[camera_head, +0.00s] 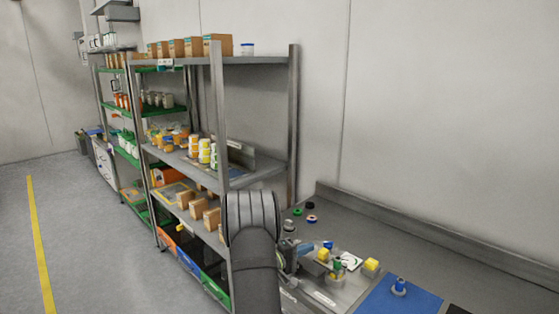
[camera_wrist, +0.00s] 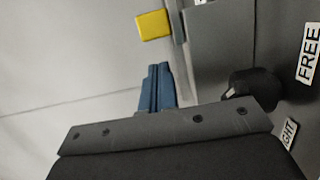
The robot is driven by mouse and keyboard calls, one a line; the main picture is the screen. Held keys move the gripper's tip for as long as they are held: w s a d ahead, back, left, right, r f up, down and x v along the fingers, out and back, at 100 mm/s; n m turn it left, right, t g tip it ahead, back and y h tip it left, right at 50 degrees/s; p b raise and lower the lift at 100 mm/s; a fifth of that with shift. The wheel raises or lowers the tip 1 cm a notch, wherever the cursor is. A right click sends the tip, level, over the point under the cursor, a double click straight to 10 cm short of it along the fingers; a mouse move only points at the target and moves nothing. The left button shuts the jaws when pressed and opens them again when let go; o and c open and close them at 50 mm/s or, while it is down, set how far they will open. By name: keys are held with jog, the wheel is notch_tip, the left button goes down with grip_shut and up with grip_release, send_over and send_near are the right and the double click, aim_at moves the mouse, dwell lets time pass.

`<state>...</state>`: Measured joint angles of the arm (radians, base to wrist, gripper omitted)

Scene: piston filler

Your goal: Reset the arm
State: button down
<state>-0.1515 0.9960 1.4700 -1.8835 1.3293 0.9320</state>
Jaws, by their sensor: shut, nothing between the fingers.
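My gripper (camera_wrist: 158,67) shows in the wrist view as two blue fingers pressed together, with nothing between them. They point toward a pale grey surface and a yellow block (camera_wrist: 154,25), and they look apart from both. In the head view my dark grey arm stands upright in front of the shelf's right end and the worktop's left end.
A metal shelf rack (camera_head: 294,120) holds boxes and jars. A steel worktop (camera_head: 440,255) carries yellow-topped parts (camera_head: 371,264) and a blue mat (camera_head: 405,302). The wrist view shows a black knob (camera_wrist: 252,87) and a "FREE" label (camera_wrist: 308,53). The floor at left is clear.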

aim_at(323, 249)
jog(key=shift+s+d, duration=1.05)
jog(key=shift+d, duration=0.1)
jog(key=w+a, duration=0.2)
jog(key=a, duration=0.1)
jog(key=w+a, duration=0.3)
jog(key=shift+w+a, duration=0.15)
jog(key=v, duration=1)
jog(key=x, duration=1)
jog(key=shift+s+f, duration=0.15)
jog(key=shift+s, duration=0.05)
jog(key=shift+s+d, duration=0.3)
jog(key=shift+d, duration=0.2)
jog(key=shift+s+d, duration=0.3)
jog(key=shift+d, duration=0.2)
jog(key=shift+s+d, duration=0.4)
